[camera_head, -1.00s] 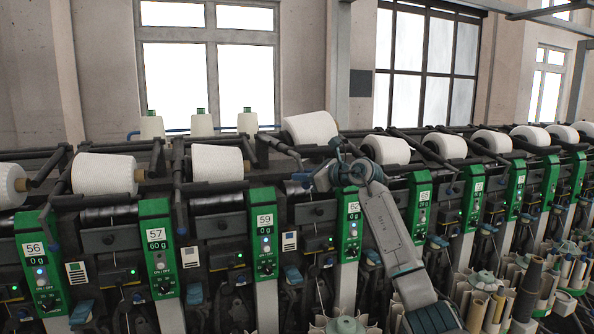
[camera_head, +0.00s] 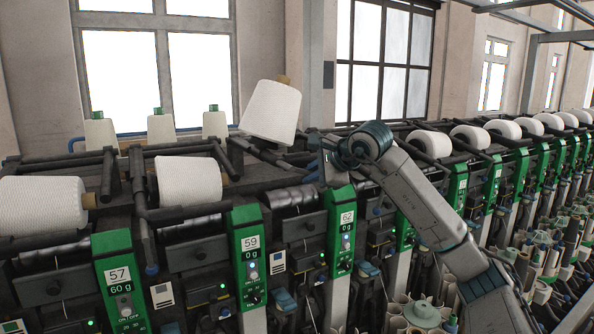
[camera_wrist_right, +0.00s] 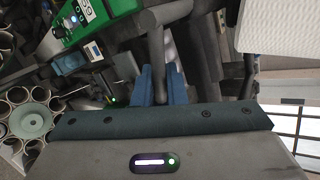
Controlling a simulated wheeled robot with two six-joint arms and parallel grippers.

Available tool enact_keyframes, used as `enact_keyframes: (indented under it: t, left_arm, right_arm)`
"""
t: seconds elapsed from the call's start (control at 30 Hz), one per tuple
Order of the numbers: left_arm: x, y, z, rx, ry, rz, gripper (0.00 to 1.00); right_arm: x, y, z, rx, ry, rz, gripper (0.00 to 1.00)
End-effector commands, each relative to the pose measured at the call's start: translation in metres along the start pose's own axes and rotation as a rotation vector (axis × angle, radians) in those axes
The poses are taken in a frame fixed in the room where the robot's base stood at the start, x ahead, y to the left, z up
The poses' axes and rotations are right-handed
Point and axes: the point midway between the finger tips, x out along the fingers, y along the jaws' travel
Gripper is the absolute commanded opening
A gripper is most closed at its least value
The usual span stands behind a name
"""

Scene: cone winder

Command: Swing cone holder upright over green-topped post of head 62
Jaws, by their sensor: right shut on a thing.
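The white cone (camera_head: 271,112) on the holder of head 62 stands tilted, its wide end down and its brown core end up. The cone also shows in the right wrist view (camera_wrist_right: 278,28). The dark cone holder (camera_head: 265,151) reaches from under the cone toward my right gripper (camera_head: 318,163). In the right wrist view, the blue fingers (camera_wrist_right: 161,84) are shut on a dark bar of the holder. The green panel of head 62 (camera_head: 343,230) is just below the gripper. My left gripper is not in view.
White cones with green tops (camera_head: 160,128) stand behind the machine at the left. Neighbouring cones (camera_head: 188,180) lie on their holders beside head 62. Tubes and bobbins (camera_head: 425,312) crowd the front below my right arm.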

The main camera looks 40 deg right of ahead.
Motion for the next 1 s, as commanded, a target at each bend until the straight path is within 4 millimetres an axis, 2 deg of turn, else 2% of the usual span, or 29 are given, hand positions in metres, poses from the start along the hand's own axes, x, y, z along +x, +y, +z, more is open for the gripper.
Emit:
enact_keyframes:
  t: [0.03, 0.1, 0.4, 1.0]
  left_arm:
    - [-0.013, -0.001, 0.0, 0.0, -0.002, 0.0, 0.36]
    - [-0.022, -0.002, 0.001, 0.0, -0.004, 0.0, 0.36]
    - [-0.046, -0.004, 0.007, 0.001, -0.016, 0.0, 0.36]
    - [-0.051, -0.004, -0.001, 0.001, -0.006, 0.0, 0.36]
  right_arm:
    - [-0.007, -0.007, 0.002, -0.031, 0.019, -0.002, 0.0]
    - [-0.01, -0.009, 0.002, -0.069, 0.045, -0.003, 0.0]
    - [-0.014, -0.012, 0.002, -0.18, 0.116, -0.005, 0.0]
    - [-0.014, -0.011, 0.001, -0.21, 0.138, -0.005, 0.0]
